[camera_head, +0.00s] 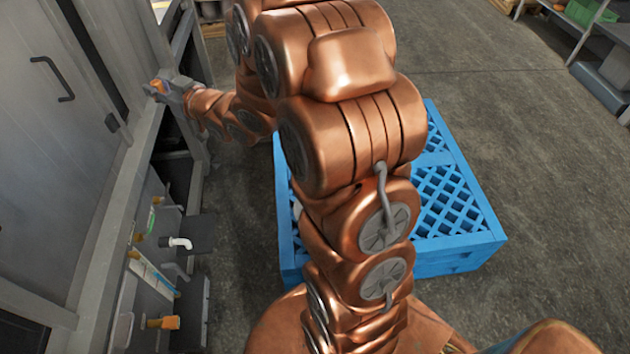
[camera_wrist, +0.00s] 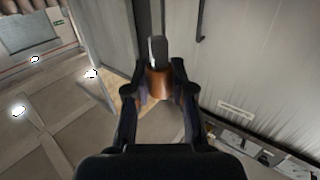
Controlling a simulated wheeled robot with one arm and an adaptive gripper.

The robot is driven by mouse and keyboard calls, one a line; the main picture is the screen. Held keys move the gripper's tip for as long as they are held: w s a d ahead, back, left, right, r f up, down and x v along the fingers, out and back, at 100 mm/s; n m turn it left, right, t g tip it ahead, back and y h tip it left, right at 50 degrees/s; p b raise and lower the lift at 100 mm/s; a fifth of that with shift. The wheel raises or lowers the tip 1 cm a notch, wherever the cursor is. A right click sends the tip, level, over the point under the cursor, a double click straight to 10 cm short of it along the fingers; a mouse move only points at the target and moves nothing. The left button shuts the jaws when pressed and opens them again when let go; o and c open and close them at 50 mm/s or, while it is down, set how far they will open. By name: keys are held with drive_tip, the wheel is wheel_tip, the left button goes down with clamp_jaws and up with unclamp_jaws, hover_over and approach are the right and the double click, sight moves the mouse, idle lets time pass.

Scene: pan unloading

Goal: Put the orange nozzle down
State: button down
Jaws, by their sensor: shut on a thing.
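My gripper (camera_head: 168,90) is at the upper left of the head view, beside the grey cabinet. It is shut on the orange nozzle (camera_head: 158,86), of which only a small orange part shows there. In the wrist view my gripper (camera_wrist: 160,90) has a finger on each side of the nozzle (camera_wrist: 159,84), an orange-brown cylinder with a grey piece beyond it. The nozzle is held in front of the cabinet's grey face; whether it touches anything there I cannot tell.
The tall grey cabinet (camera_head: 50,150) stands on the left. Its low ledge bears a white pipe piece (camera_head: 177,242), a blue-and-white item (camera_head: 150,276) and another orange item (camera_head: 165,322). A blue crate (camera_head: 455,258) stands behind my arm.

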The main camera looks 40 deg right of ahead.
drive_tip(key=s+d+f+m+g+h+b, duration=0.2)
drive_tip(key=d+f+m+g+h+b, duration=0.4)
drive_tip(key=d+f, duration=0.6)
drive_tip(key=s+d+f+m+g+h+b, duration=0.1)
drive_tip(key=d+f+m+g+b, duration=0.15)
drive_tip(key=d+f+b, duration=0.95)
drive_tip(key=s+d+f+m+g+y+b, duration=0.1)
drive_tip(key=s+d+f+m+g+b, duration=0.35)
drive_tip(key=s+f, duration=0.55)
drive_tip(key=s+d+f+m+g+y+b, duration=0.15)
drive_tip(key=s+d+f+m+b, duration=0.25)
drive_tip(key=s+f+m+b, duration=0.65)
wheel_tip(320, 180, down, 12)
drive_tip(key=w+n, duration=0.1)
drive_tip(key=n, duration=0.3)
drive_tip(key=shift+w, duration=0.4)
drive_tip(key=shift+a+r+t, duration=0.1)
drive_tip(key=shift+t, duration=0.15)
drive_tip(key=c, duration=0.9)
unclamp_jaws()
